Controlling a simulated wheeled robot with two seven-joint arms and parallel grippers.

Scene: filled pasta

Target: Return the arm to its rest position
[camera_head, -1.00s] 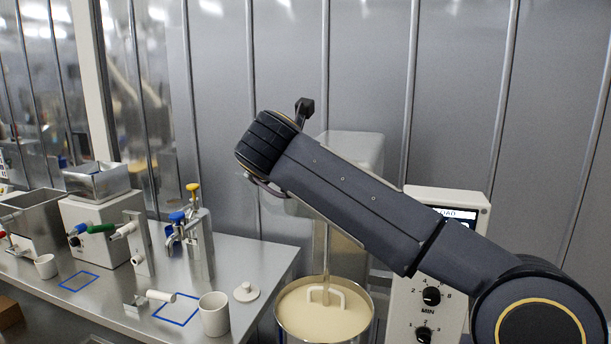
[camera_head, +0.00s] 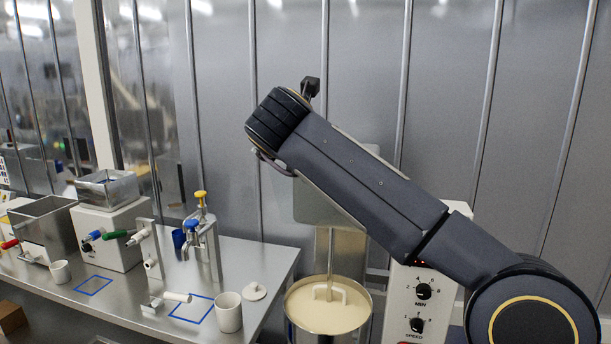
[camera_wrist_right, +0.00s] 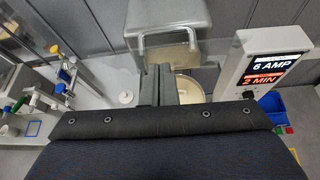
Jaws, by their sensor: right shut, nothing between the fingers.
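My right arm (camera_head: 365,180) reaches up and left across the head view, in front of the mixer. My right gripper shows in the right wrist view (camera_wrist_right: 157,84). Its two dark fingers are together with nothing between them. In the head view only a small dark tip (camera_head: 311,87) shows beyond the wrist. The gripper is above the counter and beside the mixer bowl (camera_head: 330,305), touching nothing that I can see. My left gripper is not in view.
The mixer's control box (camera_head: 418,300) stands right of the bowl; its display reads 6 AMP and 2 MIN in the wrist view (camera_wrist_right: 268,68). On the steel counter (camera_head: 255,262) stand a white cup (camera_head: 229,313), a lid (camera_head: 254,292) and dispensers with coloured handles (camera_head: 200,240).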

